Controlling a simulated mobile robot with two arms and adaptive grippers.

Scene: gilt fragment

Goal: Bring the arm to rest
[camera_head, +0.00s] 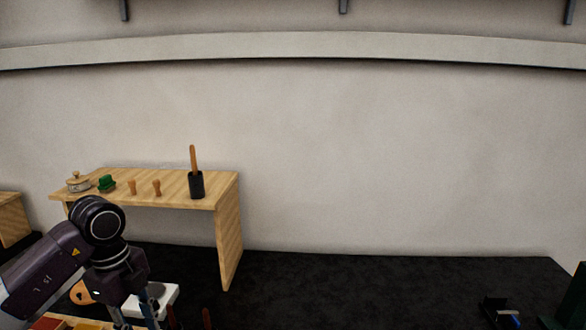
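My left arm comes in from the left, its dark wrist in front of the wooden shelf. My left gripper (134,312) points down at the bottom edge of the view. Its two grey-blue fingers stand apart with nothing visible held between them, and their tips are close to the lower edge. A white block (166,294) lies just behind and beside the fingers. My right gripper is not in view.
The wooden shelf (228,230) carries a lidded pot (78,182), a green item (106,184), two wooden pegs (157,188) and a black holder (196,186) with a wooden handle. An orange piece (82,292) sits beside my wrist. The dark surface (350,285) is clear in the middle.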

